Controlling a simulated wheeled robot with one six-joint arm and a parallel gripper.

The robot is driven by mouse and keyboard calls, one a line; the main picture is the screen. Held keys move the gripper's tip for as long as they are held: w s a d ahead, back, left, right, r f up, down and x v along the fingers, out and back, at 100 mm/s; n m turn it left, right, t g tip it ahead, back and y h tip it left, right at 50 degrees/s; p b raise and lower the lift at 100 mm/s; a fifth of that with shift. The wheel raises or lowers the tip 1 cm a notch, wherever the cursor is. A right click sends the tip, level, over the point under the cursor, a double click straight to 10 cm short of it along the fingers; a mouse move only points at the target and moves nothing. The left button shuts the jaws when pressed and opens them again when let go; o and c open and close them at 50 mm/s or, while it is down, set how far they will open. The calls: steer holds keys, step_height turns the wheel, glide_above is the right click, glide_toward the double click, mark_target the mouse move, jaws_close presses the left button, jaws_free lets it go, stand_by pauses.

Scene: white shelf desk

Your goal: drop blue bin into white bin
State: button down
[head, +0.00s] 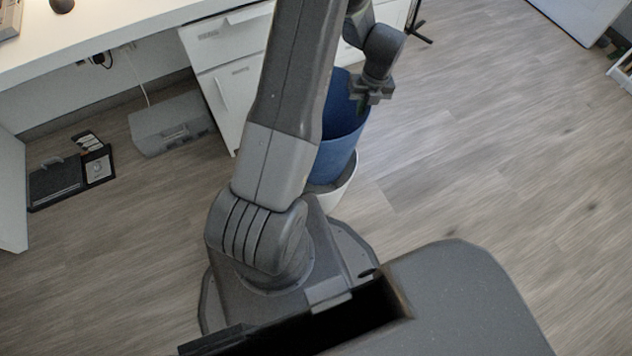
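The blue bin (341,142) is behind my arm, which hides its left side. Its lower end overlaps the opening of the white bin (340,190) on the floor; I cannot tell whether it rests inside or is held just above. The blue bin looks slightly tilted. My gripper (362,102) points down at the right part of the blue bin's rim. The fingers are small and dark here, so I cannot tell whether they are shut on the rim.
A white desk (120,40) with a drawer cabinet (228,85) stands behind and left of the bins. A grey case (170,122) and a black tray (72,175) lie on the floor below it. The wooden floor (500,150) at right is clear.

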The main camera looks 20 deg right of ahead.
step_height(320, 180, down, 3)
steer(key=shift+f+b, duration=0.2)
steer(key=shift+b, duration=0.8)
steer(key=c, duration=2.1)
jaws_free()
steer(key=o, duration=0.5)
steer(key=shift+r, duration=0.1)
steer(key=r+p, duration=0.1)
steer(key=r, duration=0.3)
steer(key=d+r+p, duration=0.1)
steer(key=r+p, duration=0.1)
steer(key=r, duration=0.3)
steer(key=r+p, duration=0.1)
steer(key=r, duration=0.3)
steer(key=shift+s+d+r, duration=0.25)
steer(key=shift+d+r, duration=0.05)
steer(key=shift+d, duration=0.05)
